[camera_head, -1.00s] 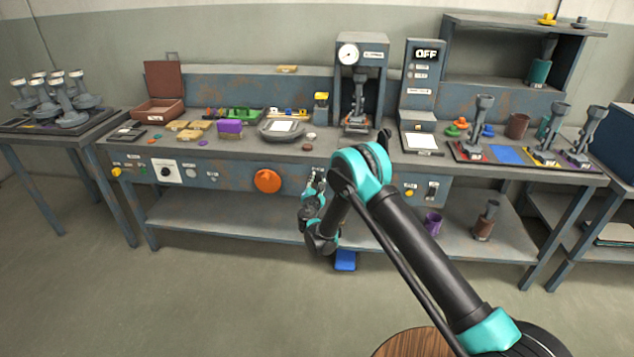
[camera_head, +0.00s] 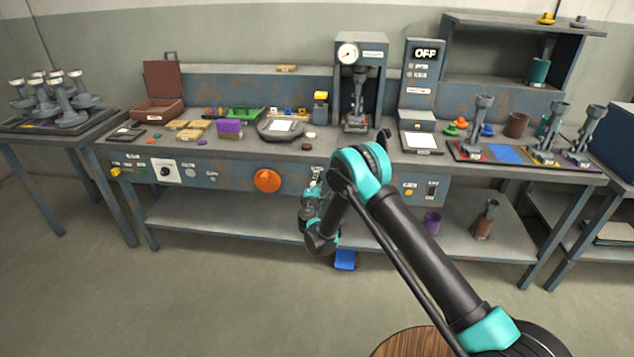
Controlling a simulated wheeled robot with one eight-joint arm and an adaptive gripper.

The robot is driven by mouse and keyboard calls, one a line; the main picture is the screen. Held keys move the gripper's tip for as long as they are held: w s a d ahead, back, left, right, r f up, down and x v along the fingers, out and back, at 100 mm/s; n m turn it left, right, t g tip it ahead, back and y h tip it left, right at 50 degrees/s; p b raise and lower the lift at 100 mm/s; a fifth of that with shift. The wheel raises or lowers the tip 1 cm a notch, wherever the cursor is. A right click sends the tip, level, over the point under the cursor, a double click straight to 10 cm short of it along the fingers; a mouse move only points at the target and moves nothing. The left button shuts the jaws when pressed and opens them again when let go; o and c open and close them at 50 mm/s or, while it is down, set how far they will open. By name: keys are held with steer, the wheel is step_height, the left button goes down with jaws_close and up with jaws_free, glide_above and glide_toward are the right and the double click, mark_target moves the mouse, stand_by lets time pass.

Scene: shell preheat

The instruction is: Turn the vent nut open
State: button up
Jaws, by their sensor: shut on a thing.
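My gripper (camera_head: 316,178) is at the front panel (camera_head: 225,178) of the bench, right of the large orange knob (camera_head: 267,181) and apart from it. Its jaws are shut on a small part at the panel, which I take to be the vent nut. The nut is hidden by the fingers and too small to make out, so its turn angle cannot be told. My arm comes in from the lower right.
The press with a round gauge (camera_head: 347,53) stands on the bench above my gripper. A box reading OFF (camera_head: 425,53) is to its right. The lower shelf (camera_head: 215,217) runs below the panel, with a purple cup (camera_head: 432,222) to the right. A blue object (camera_head: 345,260) lies below my gripper.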

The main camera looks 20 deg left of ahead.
stand_by(0.4)
steer(key=o, duration=1.2)
steer(key=shift+c, duration=0.2)
steer(key=v, duration=0.7)
steer(key=shift+s, duration=0.25)
steer(key=shift+d, duration=0.1)
